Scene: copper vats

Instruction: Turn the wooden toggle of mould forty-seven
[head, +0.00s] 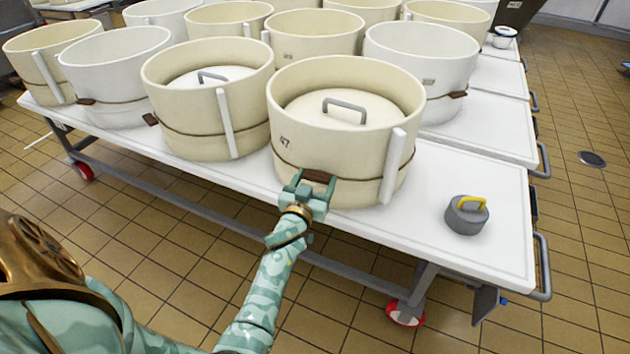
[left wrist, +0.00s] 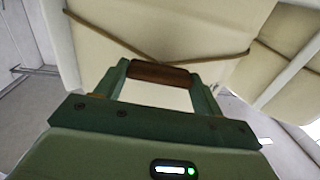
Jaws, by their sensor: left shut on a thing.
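Mould forty-seven (head: 340,130) is a cream round mould marked 47, with a cord around its lower wall and a lid with a grey handle inside. Its brown wooden toggle (head: 318,176) sits on the cord at the front. My left gripper (head: 308,188) is at the toggle, its jaws shut on it. In the left wrist view, the toggle (left wrist: 158,72) lies between the two green fingertips, with the cord running to both sides above it on the mould wall (left wrist: 170,25). My right gripper is not in view.
Mould forty-seven stands on a white wheeled table (head: 440,190) among several cream and white moulds. A grey weight with a yellow handle (head: 467,214) stands to its right. A similar cream mould (head: 205,110) is close on its left. The table's front edge lies just under my gripper.

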